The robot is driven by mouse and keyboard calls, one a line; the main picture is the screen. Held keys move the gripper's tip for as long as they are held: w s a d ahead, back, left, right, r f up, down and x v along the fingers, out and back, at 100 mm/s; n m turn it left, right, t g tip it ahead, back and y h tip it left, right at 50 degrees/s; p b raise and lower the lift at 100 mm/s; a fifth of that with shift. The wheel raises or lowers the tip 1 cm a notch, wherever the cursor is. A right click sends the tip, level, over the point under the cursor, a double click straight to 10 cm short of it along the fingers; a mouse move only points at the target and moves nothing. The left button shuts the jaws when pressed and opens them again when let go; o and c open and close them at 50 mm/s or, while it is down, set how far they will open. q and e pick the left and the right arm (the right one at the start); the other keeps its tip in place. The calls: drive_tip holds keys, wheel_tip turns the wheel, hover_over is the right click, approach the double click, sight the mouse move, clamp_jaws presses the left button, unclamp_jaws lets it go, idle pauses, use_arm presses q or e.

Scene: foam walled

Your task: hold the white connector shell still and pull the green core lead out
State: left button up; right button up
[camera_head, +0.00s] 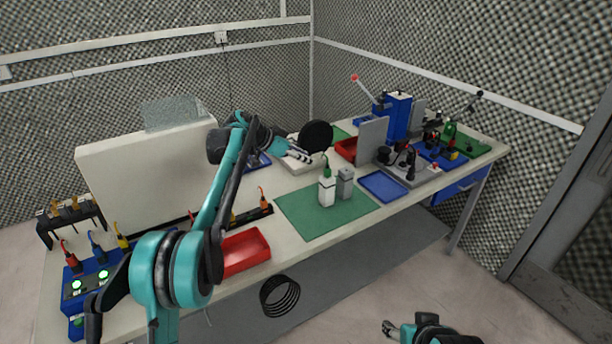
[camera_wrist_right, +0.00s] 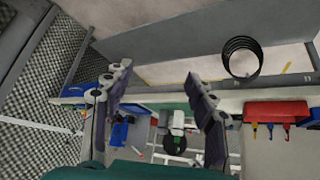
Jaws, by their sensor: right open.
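The white connector shell (camera_head: 326,192) stands upright on the green mat (camera_head: 295,212) in the head view. The green core lead (camera_head: 325,166) sticks up from its top. A grey block (camera_head: 346,183) stands close on its right. My left gripper (camera_head: 308,156) is up and left of the shell, apart from it, near a black disc; its finger gap is too small to judge. My right gripper (camera_head: 388,328) is low at the bottom, off the table's front. In the right wrist view, my right gripper (camera_wrist_right: 160,80) has its fingers wide apart and holds nothing.
A red tray (camera_head: 246,252) and a blue tray (camera_head: 382,186) lie left and right of the mat. The black disc (camera_head: 316,136) stands behind it. A grey upright panel (camera_head: 372,141) and blue press (camera_head: 396,115) are at the right. A black coil (camera_head: 280,296) hangs at the front.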

drive_tip(key=w+d+r+n+t+h, duration=0.3)
drive_tip(key=w+d+r+n, duration=0.15)
drive_tip(key=w+r, duration=0.5)
drive_tip(key=w+r+n+t, duration=0.3)
drive_tip(key=w+r+n, duration=0.1)
drive_tip(key=w, duration=0.5)
drive_tip(key=w+r+n+t, duration=0.2)
drive_tip(key=w+r+n, duration=0.25)
drive_tip(key=w, duration=0.35)
drive_tip(key=n+g+y, duration=0.1)
drive_tip(key=n+y, duration=1)
drive_tip(key=n, duration=1.5)
hover_over(330, 195)
drive_tip(key=s+d, duration=0.5)
wheel_tip(330, 195, down, 13)
drive_tip(key=f+n+g, duration=0.1)
drive_tip(key=f, duration=0.2)
drive_tip(key=a+f+n+g, duration=0.1)
drive_tip(key=f, duration=0.2)
drive_tip(key=w+a+f+n, duration=0.1)
drive_tip(key=f+n, duration=0.1)
drive_tip(key=f, duration=0.1)
drive_tip(key=shift+g, duration=0.4)
drive_tip(key=x, duration=0.6)
drive_tip(key=shift+w+a+f, duration=0.15)
drive_tip(key=shift+f, duration=0.05)
drive_tip(key=shift+w+a+f, duration=0.15)
drive_tip(key=shift+w+a, duration=0.2)
drive_tip(key=shift+w, duration=0.1)
